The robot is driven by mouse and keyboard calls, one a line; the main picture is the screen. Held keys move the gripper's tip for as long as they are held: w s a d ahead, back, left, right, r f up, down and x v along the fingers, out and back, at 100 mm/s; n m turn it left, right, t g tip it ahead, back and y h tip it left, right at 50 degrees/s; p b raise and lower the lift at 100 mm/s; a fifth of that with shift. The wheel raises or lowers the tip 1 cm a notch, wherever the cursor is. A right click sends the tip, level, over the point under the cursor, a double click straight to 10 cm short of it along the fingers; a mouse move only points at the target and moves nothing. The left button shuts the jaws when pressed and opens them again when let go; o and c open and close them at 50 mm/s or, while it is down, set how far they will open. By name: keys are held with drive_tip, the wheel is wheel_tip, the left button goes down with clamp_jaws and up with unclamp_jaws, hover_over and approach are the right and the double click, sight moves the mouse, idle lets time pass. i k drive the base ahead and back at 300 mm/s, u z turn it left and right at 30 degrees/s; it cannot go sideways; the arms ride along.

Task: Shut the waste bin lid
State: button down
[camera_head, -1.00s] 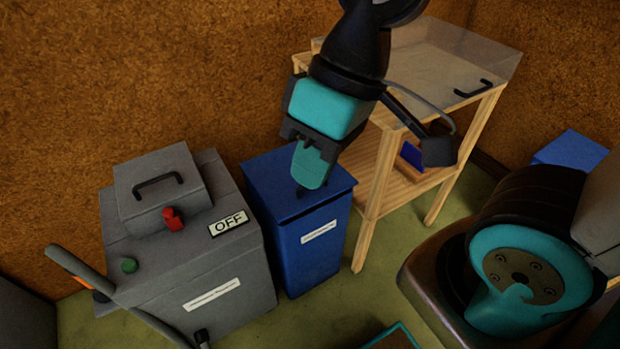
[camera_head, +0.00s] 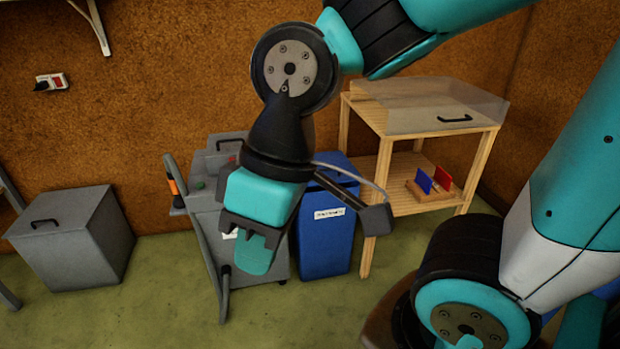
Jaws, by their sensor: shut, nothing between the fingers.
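The blue waste bin (camera_head: 326,245) stands on the floor between the grey machine and the wooden stand. Its lid (camera_head: 340,165) looks flat and down on the bin, but my wrist hides part of it. A white label sits on the bin's front. My gripper (camera_head: 256,258) is shut and empty, pointing down. It hangs in front of the grey machine, left of the bin and apart from its lid.
The grey machine (camera_head: 212,205) with a long bar stands left of the bin, partly hidden. A wooden stand (camera_head: 384,170) with a clear cover is to the right. A grey lidded box (camera_head: 80,250) stands far left. Green floor (camera_head: 170,300) is open in front.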

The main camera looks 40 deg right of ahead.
sight(337, 158)
drive_tip(key=z, duration=0.55)
drive_tip(key=i, duration=0.45)
drive_tip(key=z, duration=0.85)
drive_tip(key=i, duration=1.25)
drive_tip(key=u, duration=0.45)
